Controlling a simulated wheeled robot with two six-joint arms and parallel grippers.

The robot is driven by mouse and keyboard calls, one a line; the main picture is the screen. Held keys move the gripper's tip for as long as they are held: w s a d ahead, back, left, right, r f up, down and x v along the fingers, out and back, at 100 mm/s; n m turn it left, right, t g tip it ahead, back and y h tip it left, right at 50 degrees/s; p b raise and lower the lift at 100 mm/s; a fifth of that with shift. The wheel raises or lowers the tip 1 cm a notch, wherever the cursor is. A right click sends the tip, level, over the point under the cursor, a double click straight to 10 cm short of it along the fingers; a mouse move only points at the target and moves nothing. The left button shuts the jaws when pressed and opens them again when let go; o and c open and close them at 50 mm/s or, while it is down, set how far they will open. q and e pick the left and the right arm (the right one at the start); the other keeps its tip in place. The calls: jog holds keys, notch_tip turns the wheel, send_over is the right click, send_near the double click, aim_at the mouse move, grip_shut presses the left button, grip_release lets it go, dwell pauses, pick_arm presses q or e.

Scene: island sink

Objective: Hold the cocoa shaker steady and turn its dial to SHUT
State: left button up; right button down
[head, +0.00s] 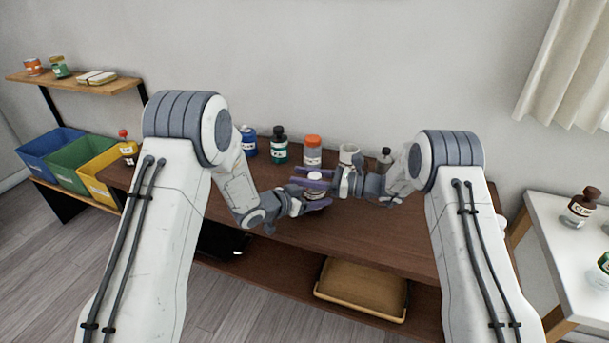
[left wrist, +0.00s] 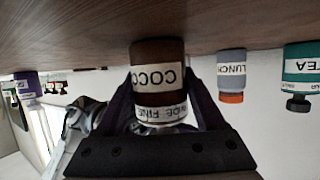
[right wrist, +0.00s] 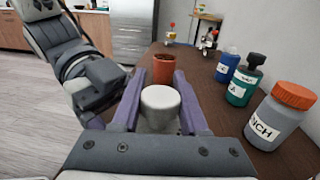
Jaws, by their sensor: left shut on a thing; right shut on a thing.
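The cocoa shaker (left wrist: 158,85) shows upside down in the left wrist view, with a dark brown body, a partly hidden "COCO" label and a pale lettered band, apparently including "FINE". My left gripper (head: 318,205) is shut on the body, its fingers on either side. In the head view the shaker's white top (head: 315,176) shows between my right gripper's purple fingers. My right gripper (right wrist: 160,100) is shut on that pale dial (right wrist: 160,104). Its setting is not readable in the right wrist view. The shaker looks upright; the grippers hide much of it.
A grey LUNCH bottle with orange lid (head: 313,150), a green bottle (head: 279,148) and a blue one (head: 249,142) stand behind the grippers. A reddish-brown cup (right wrist: 163,68) shows beyond the dial. The front tabletop (head: 385,235) is clear.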

dwell(0.3)
jog(key=shift+c, duration=2)
grip_release()
jog(key=shift+s, duration=0.1)
jog(key=shift+t, duration=0.3)
